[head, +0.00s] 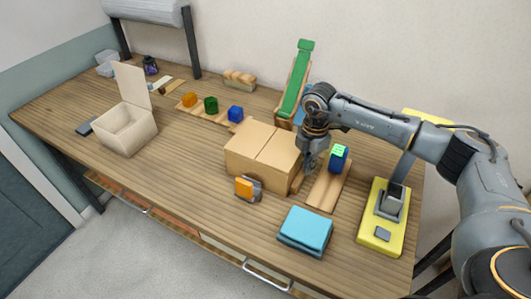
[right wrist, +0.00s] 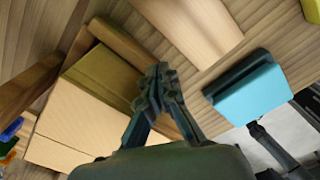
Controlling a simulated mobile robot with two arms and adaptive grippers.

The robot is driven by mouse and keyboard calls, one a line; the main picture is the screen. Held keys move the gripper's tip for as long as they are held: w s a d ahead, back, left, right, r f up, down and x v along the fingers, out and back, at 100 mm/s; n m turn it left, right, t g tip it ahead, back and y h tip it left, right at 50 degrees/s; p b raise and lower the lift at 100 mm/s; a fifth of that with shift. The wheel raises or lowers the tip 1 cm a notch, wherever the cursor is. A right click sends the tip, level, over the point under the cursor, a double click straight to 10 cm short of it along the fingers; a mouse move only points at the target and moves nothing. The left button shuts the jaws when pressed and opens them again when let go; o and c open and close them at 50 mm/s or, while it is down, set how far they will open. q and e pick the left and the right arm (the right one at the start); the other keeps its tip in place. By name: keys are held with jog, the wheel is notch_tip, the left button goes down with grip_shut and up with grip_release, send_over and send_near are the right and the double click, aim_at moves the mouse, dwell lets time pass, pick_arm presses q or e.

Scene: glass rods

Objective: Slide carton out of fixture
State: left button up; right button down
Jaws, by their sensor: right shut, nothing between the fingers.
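The cardboard carton (head: 250,148) sits on the table at centre, closed, with a seam across its top. It also shows in the right wrist view (right wrist: 75,118). Wooden bars, which look like the fixture, run along its sides in the right wrist view (right wrist: 118,42); in the head view the carton hides most of them. My right gripper (head: 309,168) points down at the carton's right side. In the right wrist view its fingertips (right wrist: 160,82) are together and empty, over the carton's edge and bar. Whether they touch the carton, I cannot tell. My left gripper is out of view.
A wooden board (head: 326,188) with a blue-green cube (head: 338,157) lies right of the carton. An orange block in a grey holder (head: 247,188) stands at its front. A cyan block (head: 305,231) and a yellow-based device (head: 383,220) are front right. The table's left front is clear.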

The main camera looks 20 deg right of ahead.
aim_at(275, 146)
jog(key=shift+w+f, duration=0.1)
dwell(0.3)
jog(key=shift+w+a+b, duration=0.75)
jog(key=shift+w+a, duration=1.3)
jog(key=shift+w, duration=0.25)
jog(key=shift+w+a+b, duration=0.8)
jog(key=shift+w+a, duration=0.5)
jog(key=shift+w, duration=0.2)
jog(key=shift+w+a+b, duration=0.75)
jog(key=shift+w+a, duration=0.5)
jog(key=shift+w, duration=0.25)
jog(key=shift+s+d+p, duration=0.3)
jog(key=shift+p, duration=0.15)
jog(key=shift+s+d+p, duration=0.75)
jog(key=shift+s+d, duration=0.15)
jog(key=shift+s, duration=0.15)
notch_tip(275, 146, up, 12)
jog(key=p, duration=0.8)
